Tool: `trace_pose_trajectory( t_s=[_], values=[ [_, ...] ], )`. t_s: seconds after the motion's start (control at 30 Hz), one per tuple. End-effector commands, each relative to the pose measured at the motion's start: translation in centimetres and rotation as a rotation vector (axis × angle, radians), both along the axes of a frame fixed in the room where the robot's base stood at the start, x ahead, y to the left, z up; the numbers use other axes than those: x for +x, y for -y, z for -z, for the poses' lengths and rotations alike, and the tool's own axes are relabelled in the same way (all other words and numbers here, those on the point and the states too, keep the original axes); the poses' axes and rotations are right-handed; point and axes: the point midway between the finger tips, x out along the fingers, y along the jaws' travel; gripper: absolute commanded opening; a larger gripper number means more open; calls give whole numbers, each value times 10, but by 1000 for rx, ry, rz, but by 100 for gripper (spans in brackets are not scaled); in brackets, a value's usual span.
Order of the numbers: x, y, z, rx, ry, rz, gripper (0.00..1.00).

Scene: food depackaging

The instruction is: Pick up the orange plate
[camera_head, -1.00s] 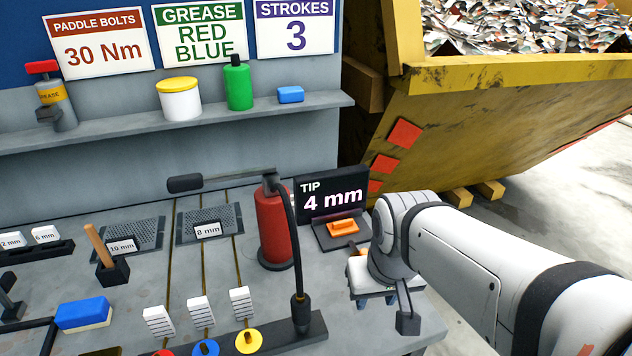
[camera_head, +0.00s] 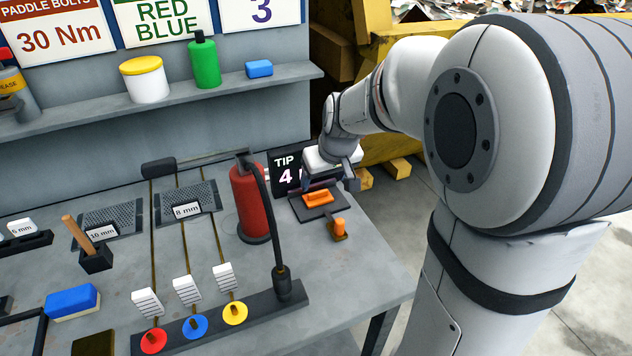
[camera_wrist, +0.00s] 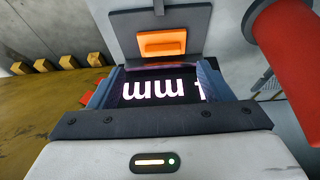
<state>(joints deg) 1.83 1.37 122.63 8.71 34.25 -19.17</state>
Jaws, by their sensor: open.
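The orange plate (camera_head: 319,198) is a small flat block with a raised bar. It lies on a dark pad (camera_head: 305,212) in front of the TIP display (camera_head: 284,175) at the right of the bench. In the wrist view the plate (camera_wrist: 162,43) appears beyond the fingertips, roughly centred between them. My gripper (camera_head: 328,182) is open and empty, above and close to the plate; it also shows in the wrist view (camera_wrist: 160,75). The gripper partly hides the display. The exact gap to the plate cannot be told.
A red extinguisher-like cylinder (camera_head: 249,203) with a black hose stands left of the pad. A yellow skip (camera_head: 410,42) is behind. Bare bench (camera_head: 345,275) lies in front.

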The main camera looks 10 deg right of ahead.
Motion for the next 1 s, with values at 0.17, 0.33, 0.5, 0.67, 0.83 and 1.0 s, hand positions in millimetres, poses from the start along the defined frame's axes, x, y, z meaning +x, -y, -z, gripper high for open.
trace_pose_trajectory(
  t_s=[0.17, 0.33, 0.5, 0.67, 0.83, 1.0],
  values=[
    [7, -4, 18, 0, -5, -2, 73],
    [18, -8, 40, 1, -6, -1, 73],
    [24, -9, 53, 0, -2, -1, 73],
    [24, -9, 55, -1, -1, -1, 73],
    [24, -9, 55, 0, -1, -1, 66],
    [24, -9, 55, 0, -1, -1, 52]
  ],
)
